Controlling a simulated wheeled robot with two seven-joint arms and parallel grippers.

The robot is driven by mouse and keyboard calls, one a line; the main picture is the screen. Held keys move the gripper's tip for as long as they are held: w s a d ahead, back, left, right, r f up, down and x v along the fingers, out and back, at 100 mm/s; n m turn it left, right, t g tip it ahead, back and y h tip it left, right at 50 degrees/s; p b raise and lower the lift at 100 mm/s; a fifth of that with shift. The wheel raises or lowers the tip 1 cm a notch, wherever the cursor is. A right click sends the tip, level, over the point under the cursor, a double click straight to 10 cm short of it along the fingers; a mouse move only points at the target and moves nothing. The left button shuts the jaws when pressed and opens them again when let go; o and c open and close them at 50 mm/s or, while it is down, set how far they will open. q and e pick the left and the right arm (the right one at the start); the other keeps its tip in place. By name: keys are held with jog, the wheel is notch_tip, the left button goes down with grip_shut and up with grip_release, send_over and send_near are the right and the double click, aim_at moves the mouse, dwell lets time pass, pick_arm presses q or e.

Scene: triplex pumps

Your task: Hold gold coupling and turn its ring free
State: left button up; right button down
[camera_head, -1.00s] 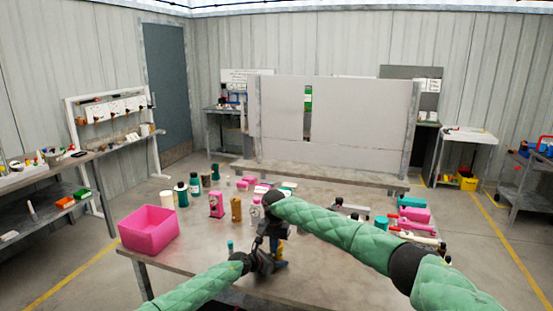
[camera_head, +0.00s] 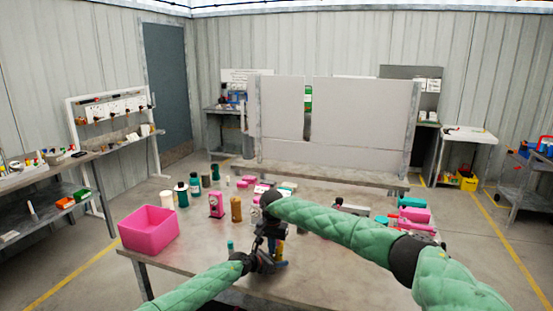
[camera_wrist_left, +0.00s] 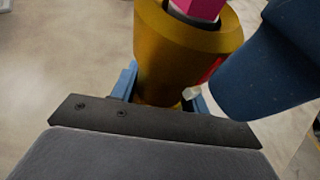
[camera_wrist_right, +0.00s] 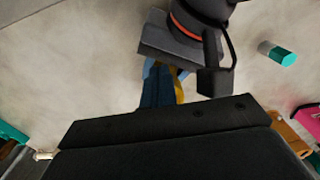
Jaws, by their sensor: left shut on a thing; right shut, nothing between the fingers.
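The gold coupling (camera_wrist_left: 185,50) stands close in the left wrist view, with a pink piece (camera_wrist_left: 198,8) in its top end. My left gripper (camera_wrist_left: 165,92) is shut on the coupling, its light blue fingers on either side. My right gripper's dark blue fingers (camera_wrist_left: 268,65) are close beside the coupling; I cannot tell if they touch it. The right gripper is shut and empty; its fingers (camera_wrist_right: 158,90) also show in the right wrist view, where a sliver of the coupling (camera_wrist_right: 180,94) shows and the rest is hidden. In the head view both grippers meet above the table's front.
A pink bin (camera_head: 148,230) stands at the table's left corner. Several bottles and pump parts stand behind the grippers, including a brown cylinder (camera_head: 236,208) and a pink part (camera_head: 216,205). The front tabletop is mostly clear.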

notch_tip(320, 180, up, 6)
jog(key=shift+s, duration=0.15)
dwell(0.6)
pick_arm(q)
jog(key=o, duration=1.3)
jog(key=shift+a, duration=0.15)
